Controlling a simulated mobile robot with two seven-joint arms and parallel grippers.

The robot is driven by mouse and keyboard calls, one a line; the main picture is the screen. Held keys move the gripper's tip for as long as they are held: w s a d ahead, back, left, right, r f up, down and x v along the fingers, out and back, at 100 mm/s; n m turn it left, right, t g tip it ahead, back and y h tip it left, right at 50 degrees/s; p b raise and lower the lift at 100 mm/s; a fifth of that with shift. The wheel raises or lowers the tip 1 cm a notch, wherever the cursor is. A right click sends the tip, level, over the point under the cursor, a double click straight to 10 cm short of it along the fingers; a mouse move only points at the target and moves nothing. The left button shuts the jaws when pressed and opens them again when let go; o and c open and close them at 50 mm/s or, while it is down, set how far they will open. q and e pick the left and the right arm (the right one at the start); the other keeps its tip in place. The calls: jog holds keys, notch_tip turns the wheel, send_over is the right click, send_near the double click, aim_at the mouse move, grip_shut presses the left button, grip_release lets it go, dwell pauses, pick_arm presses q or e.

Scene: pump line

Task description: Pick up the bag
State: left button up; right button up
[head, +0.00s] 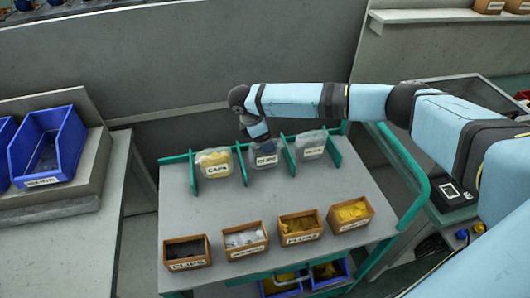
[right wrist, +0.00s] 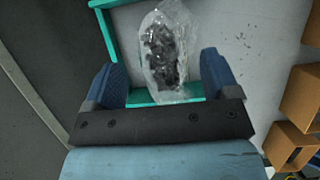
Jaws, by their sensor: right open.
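Three clear bags stand in a row between green dividers on the cart's grey top (head: 222,197). The left bag (head: 214,163) has yellow contents and a label reading CAPS. The middle bag (head: 264,161) has a label that seems to read CLIPS. The right bag (head: 310,146) has greyish contents and an unreadable label. My right gripper (head: 259,137) is just above the middle bag and hides part of it. In the right wrist view my right gripper (right wrist: 155,78) is open, with a bag of dark pieces (right wrist: 163,50) between and beyond its fingers. My left gripper is out of view.
Several small open boxes line the cart's near side, one with dark contents (head: 187,253) and one with yellow (head: 350,214). Green dividers (head: 240,163) stand close beside the bags. A blue bin (head: 47,146) sits on the left bench. The cart's middle is clear.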

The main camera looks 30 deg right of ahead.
jog(key=c, duration=1)
